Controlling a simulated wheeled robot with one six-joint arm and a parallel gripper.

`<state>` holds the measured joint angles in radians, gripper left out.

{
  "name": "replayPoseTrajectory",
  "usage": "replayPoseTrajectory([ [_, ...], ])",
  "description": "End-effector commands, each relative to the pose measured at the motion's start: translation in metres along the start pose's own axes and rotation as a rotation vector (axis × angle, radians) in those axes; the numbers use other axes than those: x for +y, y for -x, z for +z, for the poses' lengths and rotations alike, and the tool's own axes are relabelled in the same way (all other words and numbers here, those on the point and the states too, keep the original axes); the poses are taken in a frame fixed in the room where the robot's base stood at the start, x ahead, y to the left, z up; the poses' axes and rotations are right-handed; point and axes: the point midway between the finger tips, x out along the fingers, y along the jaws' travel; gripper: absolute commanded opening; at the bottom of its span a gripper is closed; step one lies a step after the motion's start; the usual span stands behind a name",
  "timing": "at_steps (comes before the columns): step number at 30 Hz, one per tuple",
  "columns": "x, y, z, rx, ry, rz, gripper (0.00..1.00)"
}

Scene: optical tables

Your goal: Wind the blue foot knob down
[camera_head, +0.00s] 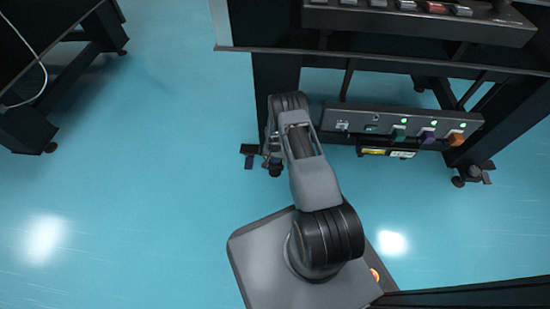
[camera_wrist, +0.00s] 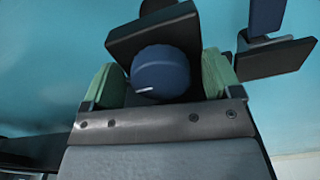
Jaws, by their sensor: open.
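The blue foot knob (camera_wrist: 160,72) shows in the wrist view, round and dark blue with a short white mark near its lower edge. A black plate (camera_wrist: 140,32) sits just behind it. My gripper (camera_wrist: 160,80) is open, with one green finger pad on each side of the knob. A gap shows on the left side; contact on the right side cannot be told. In the head view my arm reaches down to the table's left foot (camera_head: 275,170), and the arm hides most of the gripper and the knob.
A panel (camera_head: 360,118) with green, purple and orange plugs hangs under the table, right of my arm. Another table's legs (camera_head: 35,125) stand at the left. A second blue part (camera_wrist: 266,14) and a black plate (camera_wrist: 275,58) lie right of the knob. Open floor (camera_head: 170,130) lies left of my arm.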

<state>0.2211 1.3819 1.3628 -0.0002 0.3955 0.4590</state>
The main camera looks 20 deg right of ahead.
Motion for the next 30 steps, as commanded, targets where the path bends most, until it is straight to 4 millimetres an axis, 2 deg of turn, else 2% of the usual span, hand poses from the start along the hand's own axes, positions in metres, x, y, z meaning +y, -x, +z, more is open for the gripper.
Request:
replayPoseTrajectory([
  [5,0.0,0.003,0.0,-0.001,0.0,0.0,0.84],
  [8,0.0,0.014,0.0,0.0,0.0,0.0,0.84],
  [21,0.0,0.1,0.0,0.0,0.0,0.0,0.84],
  [24,0.0,0.115,0.0,0.001,0.0,0.0,0.84],
  [30,0.0,0.133,0.0,0.0,0.0,0.0,0.84],
])
